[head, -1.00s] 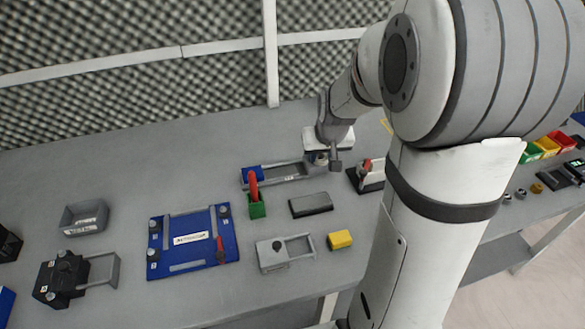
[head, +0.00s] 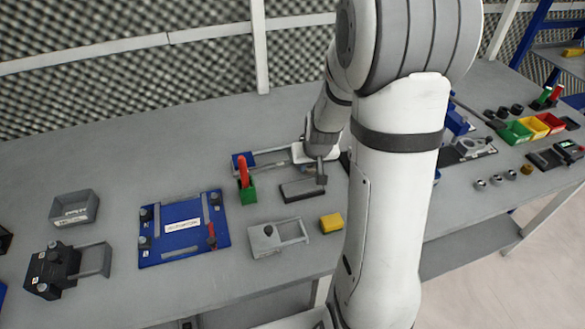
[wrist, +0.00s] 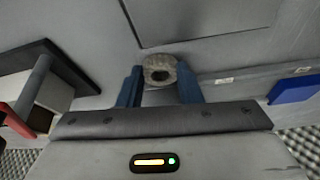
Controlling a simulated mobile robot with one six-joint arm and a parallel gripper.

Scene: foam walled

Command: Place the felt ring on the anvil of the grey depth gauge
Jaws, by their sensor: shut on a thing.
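My gripper (wrist: 160,88) is shut on the felt ring (wrist: 148,63), a pale grey-brown ring with a dark hole, held between two blue fingers in the wrist view. In the head view my gripper (head: 320,178) is above the bench near a dark flat block; the ring cannot be made out there. A grey device with a knob and an open frame (head: 278,236), apparently the grey depth gauge, lies nearer the bench's front edge, below and left of my gripper. Its anvil cannot be told clearly. My gripper is apart from it.
The dark block (head: 303,189) lies beside my gripper. A grey rail fixture with a blue end (head: 270,157) is behind. A green block with a red handle (head: 246,190), a yellow block (head: 331,222) and a blue plate (head: 183,228) are around.

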